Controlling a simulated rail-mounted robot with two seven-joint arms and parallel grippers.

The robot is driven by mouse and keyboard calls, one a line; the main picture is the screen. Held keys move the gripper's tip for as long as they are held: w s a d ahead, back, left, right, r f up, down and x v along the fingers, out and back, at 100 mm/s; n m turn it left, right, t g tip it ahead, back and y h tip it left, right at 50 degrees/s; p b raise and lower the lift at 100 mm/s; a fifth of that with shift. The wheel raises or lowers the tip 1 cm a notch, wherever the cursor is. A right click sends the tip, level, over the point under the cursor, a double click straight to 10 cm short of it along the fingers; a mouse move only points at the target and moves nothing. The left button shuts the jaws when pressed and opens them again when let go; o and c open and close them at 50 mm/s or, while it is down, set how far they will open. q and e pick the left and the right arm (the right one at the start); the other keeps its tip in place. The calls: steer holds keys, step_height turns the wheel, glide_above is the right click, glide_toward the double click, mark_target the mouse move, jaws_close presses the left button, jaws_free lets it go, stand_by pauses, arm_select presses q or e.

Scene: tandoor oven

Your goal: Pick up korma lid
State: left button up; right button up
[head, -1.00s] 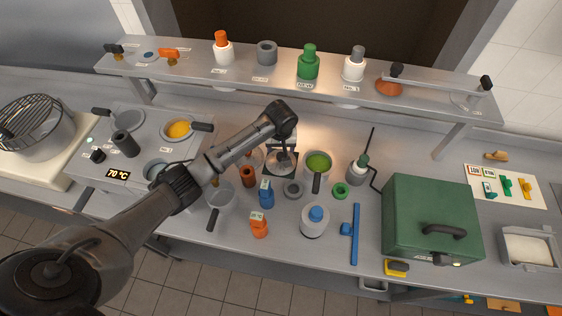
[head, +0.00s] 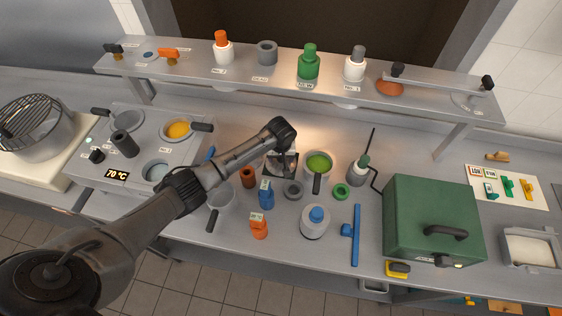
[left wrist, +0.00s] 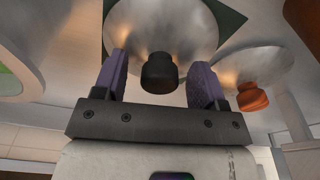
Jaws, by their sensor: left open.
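No label shows which one is the korma lid. My left gripper (left wrist: 162,75) is open, its two fingers on either side of the black knob with gaps showing. My right gripper is not in view.
A pan of green food (head: 318,163) stands just right of my left gripper. The shelf (head: 300,87) runs behind, above the counter.

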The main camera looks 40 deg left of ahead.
arm_select(q)
steer(key=c, duration=1)
steer(key=shift+c, duration=0.2)
